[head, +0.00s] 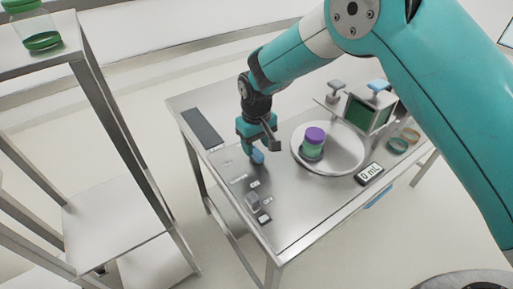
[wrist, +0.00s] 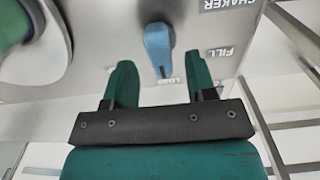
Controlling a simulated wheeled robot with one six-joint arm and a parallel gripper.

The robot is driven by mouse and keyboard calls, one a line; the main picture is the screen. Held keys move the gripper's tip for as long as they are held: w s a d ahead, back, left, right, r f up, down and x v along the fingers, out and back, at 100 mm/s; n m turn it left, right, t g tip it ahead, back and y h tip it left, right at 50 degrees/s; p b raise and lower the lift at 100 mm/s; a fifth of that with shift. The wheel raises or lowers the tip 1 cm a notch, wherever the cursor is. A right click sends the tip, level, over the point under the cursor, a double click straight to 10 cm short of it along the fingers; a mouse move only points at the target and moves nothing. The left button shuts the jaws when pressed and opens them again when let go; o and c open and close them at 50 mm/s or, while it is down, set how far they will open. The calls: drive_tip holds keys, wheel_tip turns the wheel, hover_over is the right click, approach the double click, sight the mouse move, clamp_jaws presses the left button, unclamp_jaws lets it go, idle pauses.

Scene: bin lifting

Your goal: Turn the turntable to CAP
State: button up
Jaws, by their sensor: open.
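The white round turntable (head: 343,165) sits on the steel table and bears a green jar with a purple lid (head: 314,140). Its edge also shows at the left of the wrist view (wrist: 58,45), with part of the green jar (wrist: 12,25). A blue pointer knob (head: 257,156) stands on the table left of the turntable. In the wrist view the blue knob (wrist: 158,48) lies ahead of and between my fingertips, its narrow end toward a partly hidden LOAD label (wrist: 165,81). A FILL label (wrist: 215,52) is to its right. My gripper (wrist: 162,80) is open and empty, close to the knob.
A small grey knob (head: 253,201) stands near the table's front-left edge. A 0 mL display (head: 369,174) lies in front of the turntable; a green-screened box (head: 360,113) and rings (head: 398,145) are beyond it. A shelf frame (head: 110,120) stands left.

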sight(256, 151)
drive_tip(key=shift+f, duration=1.6)
drive_tip(key=c, duration=0.9)
drive_tip(key=shift+m, duration=0.3)
drive_tip(key=m+b, duration=0.1)
drive_tip(key=m, duration=0.1)
drive_tip(key=shift+m, duration=0.3)
drive_tip(key=m+b, duration=0.1)
drive_tip(key=m, duration=0.2)
drive_tip(key=shift+m, duration=0.3)
drive_tip(key=m+b, duration=0.1)
drive_tip(key=m, duration=0.5)
